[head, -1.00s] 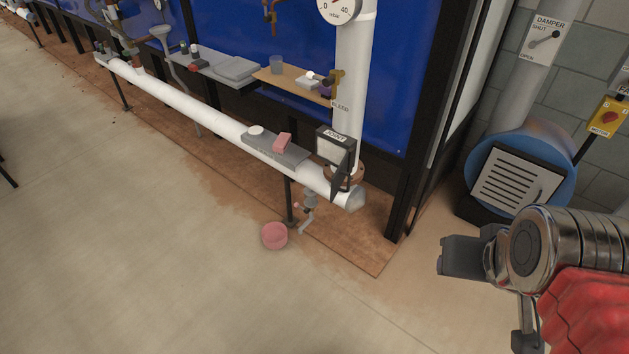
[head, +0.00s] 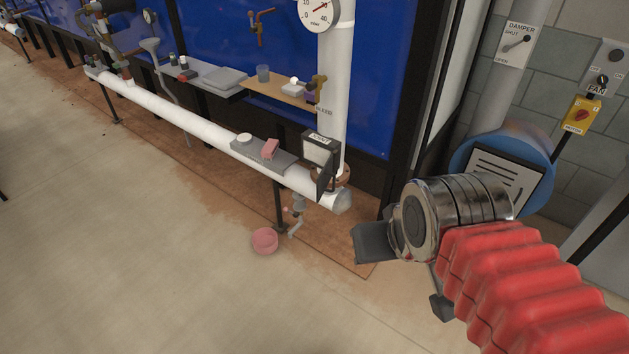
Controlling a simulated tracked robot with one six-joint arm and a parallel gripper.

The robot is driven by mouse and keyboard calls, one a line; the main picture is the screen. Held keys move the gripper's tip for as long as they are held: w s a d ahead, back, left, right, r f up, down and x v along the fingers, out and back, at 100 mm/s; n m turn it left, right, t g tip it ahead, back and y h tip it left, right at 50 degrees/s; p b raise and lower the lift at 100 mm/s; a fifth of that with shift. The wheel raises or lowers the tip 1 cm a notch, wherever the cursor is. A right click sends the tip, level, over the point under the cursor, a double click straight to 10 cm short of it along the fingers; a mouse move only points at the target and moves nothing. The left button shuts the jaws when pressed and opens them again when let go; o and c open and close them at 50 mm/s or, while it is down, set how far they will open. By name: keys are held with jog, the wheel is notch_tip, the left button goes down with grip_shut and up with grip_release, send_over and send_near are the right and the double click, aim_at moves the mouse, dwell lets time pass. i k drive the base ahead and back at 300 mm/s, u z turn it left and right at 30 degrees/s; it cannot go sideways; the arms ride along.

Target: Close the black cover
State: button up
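A small box (head: 320,150) with a black frame, a pale face and a label on top sits near the right end of the white pipe. A black cover (head: 326,180) stands open at the box's lower right, swung outward so its narrow side shows and the pale face is uncovered. My gripper (head: 362,244) is to the right of and lower in the picture than the cover, apart from it. I see its dark grey end from the side, so I cannot tell whether its fingers are open or shut. Nothing shows held in it.
The horizontal white pipe (head: 190,112) carries a grey shelf (head: 280,163) with a pink block (head: 270,149). A pink bowl (head: 264,241) is on the floor. An upright pipe with a gauge (head: 319,12) rises behind the box. A blue round unit (head: 530,165) is at right.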

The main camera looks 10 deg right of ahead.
aim_at(324, 177)
jog(key=z, duration=0.05)
jog(key=i, duration=1)
jog(key=u, duration=0.1)
jog(key=k, duration=1.35)
jog(key=u, duration=0.5)
jog(key=i, duration=1.75)
jog(key=z, duration=0.3)
